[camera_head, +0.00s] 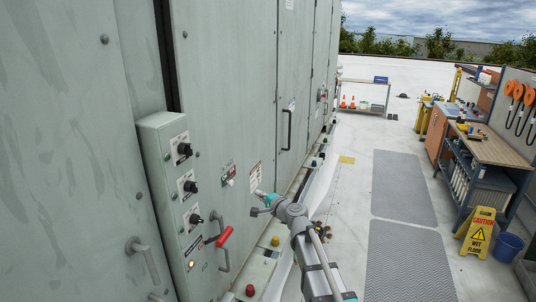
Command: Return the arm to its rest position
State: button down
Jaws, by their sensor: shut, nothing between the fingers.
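My arm rises from the bottom centre of the head view, and its wrist bends left toward the grey-green cooler cabinet (228,90). My gripper (259,194) is small in the view at the arm's end, shut and empty. It is near a white warning label (255,176) on the cabinet wall; I cannot tell whether it touches. A control box (165,215) with several black knobs stands left of it. A red-handled lever (224,237) sticks out at the box's lower right, apart from my gripper.
Door handles (287,130) stick out from the cabinet. A ledge with coloured caps (275,241) runs along its base. Grey mats (402,185) lie on open floor at right. A workbench (490,148), yellow wet-floor sign (478,232) and blue bucket (507,245) stand farther right.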

jog(key=s+d+f+n+g+h+b, duration=0.3)
jog(key=s+d+f+n+g+b, duration=0.3)
jog(key=s+f, duration=0.55)
jog(key=s+d+f+n+g+h+b, duration=0.4)
jog(key=s+d+f, duration=0.4)
jog(key=f, duration=0.6)
jog(key=s+d+f+n+g+h+b, duration=0.1)
jog(key=s+d+f+h, duration=0.3)
jog(key=s+d, duration=0.4)
jog(key=shift+s+f+g+b, duration=0.2)
jog(key=shift+s+g+b, duration=0.4)
jog(key=shift+g+b, duration=0.25)
